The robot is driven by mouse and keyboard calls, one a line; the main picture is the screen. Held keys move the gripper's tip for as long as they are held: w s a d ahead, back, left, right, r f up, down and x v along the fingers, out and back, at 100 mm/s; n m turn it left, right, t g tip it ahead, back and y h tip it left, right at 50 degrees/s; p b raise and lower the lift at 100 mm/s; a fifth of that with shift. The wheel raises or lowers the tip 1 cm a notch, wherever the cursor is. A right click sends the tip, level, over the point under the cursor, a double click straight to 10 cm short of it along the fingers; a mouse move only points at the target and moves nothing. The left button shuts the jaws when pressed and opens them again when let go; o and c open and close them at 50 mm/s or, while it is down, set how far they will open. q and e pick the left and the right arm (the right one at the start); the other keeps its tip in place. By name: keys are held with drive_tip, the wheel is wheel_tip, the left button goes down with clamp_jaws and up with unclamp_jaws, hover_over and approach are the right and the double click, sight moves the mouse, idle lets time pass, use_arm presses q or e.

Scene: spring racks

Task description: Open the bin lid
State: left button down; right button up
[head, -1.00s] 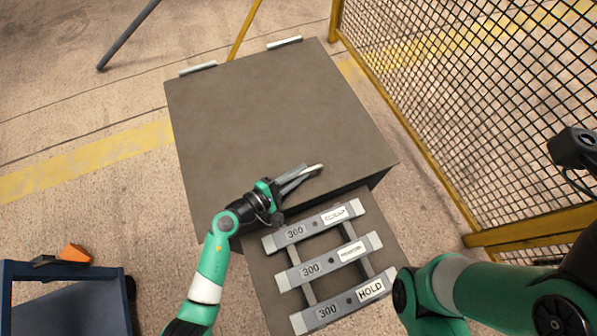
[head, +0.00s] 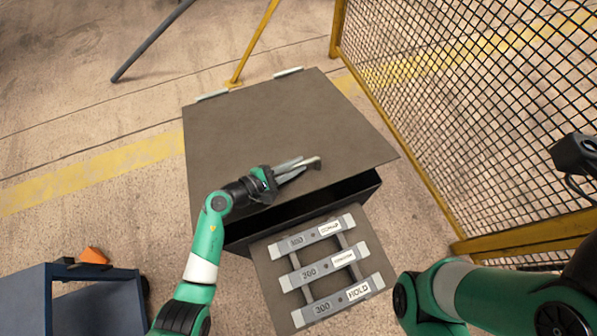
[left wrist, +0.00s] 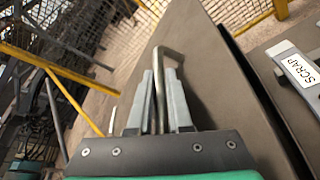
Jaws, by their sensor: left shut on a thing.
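The bin lid (head: 270,130) is a flat grey-brown panel hinged at its far edge. It is tilted up at the near edge, with a dark gap over the bin (head: 345,200). My left gripper (head: 305,167) is at the lid's near edge. In the left wrist view its fingers (left wrist: 160,100) are shut on the metal lid handle (left wrist: 160,62), a bent bar between them. The lid (left wrist: 203,70) also shows there, beside the fingers. My right arm is at the lower right in the head view; its gripper is not in view.
A blue cart (head: 45,300) with an orange piece (head: 94,256) is at lower left. A yellow-framed mesh fence (head: 470,100) runs along the right.

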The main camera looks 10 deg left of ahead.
use_arm(q)
drive_tip(key=w+a+r+n+g+p, duration=0.1)
drive_tip(key=w+r, duration=0.3)
drive_tip(key=r, duration=0.4)
drive_tip(key=w+a+r+n+p, duration=0.2)
drive_tip(key=w+a+r+p, duration=0.1)
drive_tip(key=r, duration=0.5)
drive_tip(key=shift+w+a+r+g+h, duration=0.3)
drive_tip(key=shift+w+a+g, duration=0.1)
drive_tip(key=shift+w+a, duration=0.2)
use_arm(e)
wheel_tip(320, 180, up, 6)
drive_tip(key=shift+r, duration=0.15)
